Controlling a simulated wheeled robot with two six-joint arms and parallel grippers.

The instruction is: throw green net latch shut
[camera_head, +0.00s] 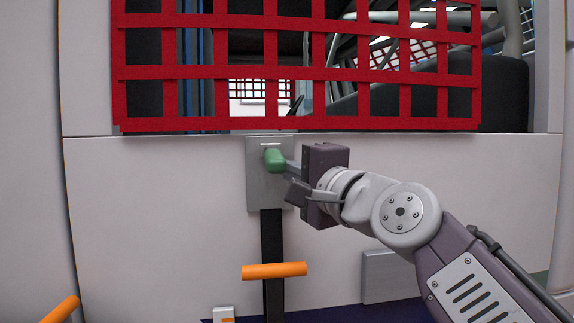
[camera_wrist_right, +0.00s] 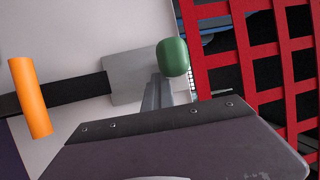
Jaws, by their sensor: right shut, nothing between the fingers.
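The green latch (camera_head: 274,159) is a rounded knob in front of a grey metal plate (camera_head: 258,188) on the white door panel, just under the red net (camera_head: 298,68). My right gripper (camera_head: 290,166) is shut and empty, its fingers pointing left at the latch's right side. In the head view the fingertips meet or overlap the knob's edge; I cannot tell whether they touch it. The right wrist view shows the green knob (camera_wrist_right: 172,57) just beyond the fingers, with the grey plate (camera_wrist_right: 130,76) behind it. My left gripper is not in view.
A black strap (camera_head: 272,226) hangs below the plate, with an orange bar (camera_head: 274,270) across it. Another orange bar (camera_head: 61,310) shows at the lower left. A small grey box (camera_head: 388,277) is on the panel at lower right. The panel left of the latch is clear.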

